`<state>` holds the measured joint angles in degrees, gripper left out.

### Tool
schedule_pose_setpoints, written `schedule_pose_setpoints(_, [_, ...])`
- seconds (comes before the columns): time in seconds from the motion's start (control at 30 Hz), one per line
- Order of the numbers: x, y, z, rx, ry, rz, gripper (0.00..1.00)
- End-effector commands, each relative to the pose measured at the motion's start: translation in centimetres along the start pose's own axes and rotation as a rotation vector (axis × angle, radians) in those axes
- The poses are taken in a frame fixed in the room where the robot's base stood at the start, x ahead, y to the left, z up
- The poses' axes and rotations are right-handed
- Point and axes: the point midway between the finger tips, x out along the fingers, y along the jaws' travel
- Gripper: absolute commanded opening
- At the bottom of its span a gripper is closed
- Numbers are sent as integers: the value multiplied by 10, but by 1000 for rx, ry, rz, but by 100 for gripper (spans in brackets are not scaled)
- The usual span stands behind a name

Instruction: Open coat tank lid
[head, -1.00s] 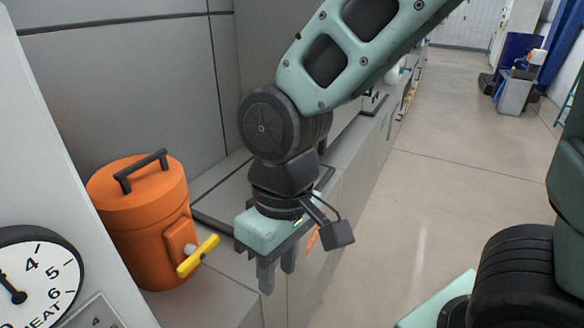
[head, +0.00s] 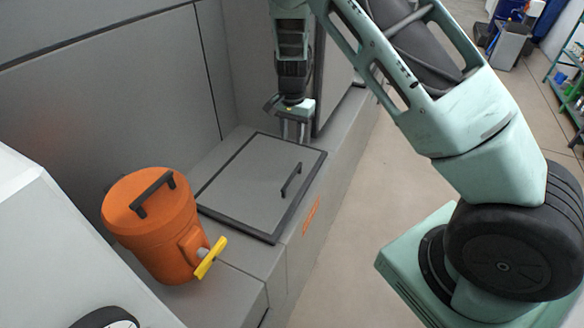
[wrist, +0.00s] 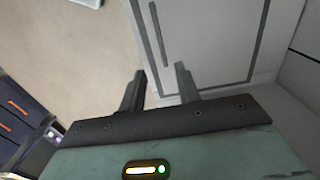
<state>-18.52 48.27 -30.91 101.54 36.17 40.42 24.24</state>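The coat tank lid (head: 240,185) is a flat grey panel with a black border, lying shut on the grey counter in the head view. A black bar handle (head: 291,180) stands on its right side. My gripper (head: 293,131) points down above the far end of the lid, apart from the handle. In the wrist view, my gripper (wrist: 160,74) has its two fingers spread with nothing between them. The lid (wrist: 205,40) shows beyond the fingers, with a dark bar that looks like its handle (wrist: 158,35) near its left edge.
An orange canister (head: 155,235) with a black top handle and yellow tap (head: 210,258) stands at the near end of the lid. A grey wall (head: 120,90) rises behind the counter. Open floor (head: 345,210) lies to the right of the counter.

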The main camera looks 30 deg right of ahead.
Motion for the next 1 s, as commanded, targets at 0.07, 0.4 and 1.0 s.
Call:
schedule_pose_setpoints(0.07, [16, 2, 0, 2, -2, 5, 33])
schedule_pose_setpoints(0.4, [86, 2, 1, 0, -3, 4, 33])
schedule_pose_setpoints(1.0, [148, 1, 1, -1, -1, 0, 33])
